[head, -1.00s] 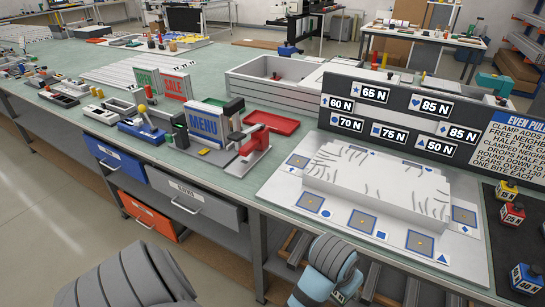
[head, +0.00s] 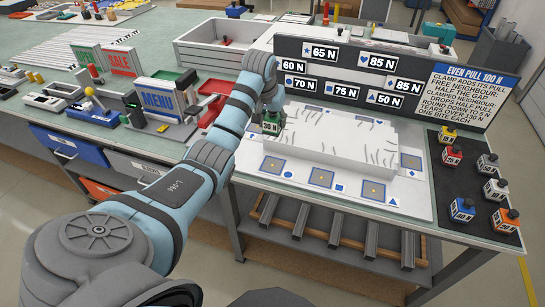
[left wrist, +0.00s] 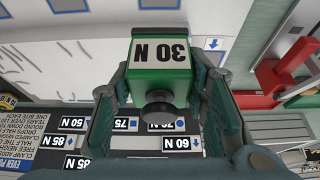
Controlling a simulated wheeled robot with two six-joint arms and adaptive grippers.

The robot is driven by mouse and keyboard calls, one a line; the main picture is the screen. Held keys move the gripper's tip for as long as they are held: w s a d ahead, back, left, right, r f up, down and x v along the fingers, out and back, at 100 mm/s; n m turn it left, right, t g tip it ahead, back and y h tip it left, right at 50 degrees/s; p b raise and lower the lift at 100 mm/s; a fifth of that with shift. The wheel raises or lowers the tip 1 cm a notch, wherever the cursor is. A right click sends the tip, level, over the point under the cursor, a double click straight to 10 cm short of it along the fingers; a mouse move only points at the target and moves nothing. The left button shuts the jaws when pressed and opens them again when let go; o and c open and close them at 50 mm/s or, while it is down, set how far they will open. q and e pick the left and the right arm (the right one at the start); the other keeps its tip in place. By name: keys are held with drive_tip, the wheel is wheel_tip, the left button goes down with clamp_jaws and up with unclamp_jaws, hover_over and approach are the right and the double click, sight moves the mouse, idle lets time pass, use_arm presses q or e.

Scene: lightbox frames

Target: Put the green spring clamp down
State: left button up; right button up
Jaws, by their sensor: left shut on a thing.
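The green spring clamp (head: 270,125), labelled 30 N, is at the left end of the pale layered block (head: 345,143) on the white board (head: 245,163). My left gripper (head: 269,101) reaches down from above and is shut on the clamp's top. In the left wrist view the green clamp (left wrist: 160,53) sits between the fingers of my left gripper (left wrist: 162,90), its 30 N label upside down. I cannot tell whether its underside touches the board. The board under it is hidden. My right gripper is out of view.
Blue-edged pads, such as one at the front (head: 321,178), lie around the block. A dark sign panel (head: 420,105) stands behind. Several coloured clamps stand on a black mat (head: 480,225) at right. The MENU stand (head: 157,98) and a red tray (head: 213,88) are at left.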

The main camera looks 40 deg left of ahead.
use_arm(q)
wheel_tip(320, 180, down, 15)
drive_tip(key=shift+f+b, duration=0.15)
drive_tip(key=shift+b, duration=0.65)
drive_tip(key=shift+w, duration=0.1)
drive_tip(key=o, duration=1.4)
drive_tip(key=shift+c, duration=0.2)
drive_tip(key=shift+r+p, duration=0.3)
drive_tip(key=shift+r, duration=0.2)
drive_tip(key=p+v, duration=0.2)
drive_tip(key=v, duration=0.9)
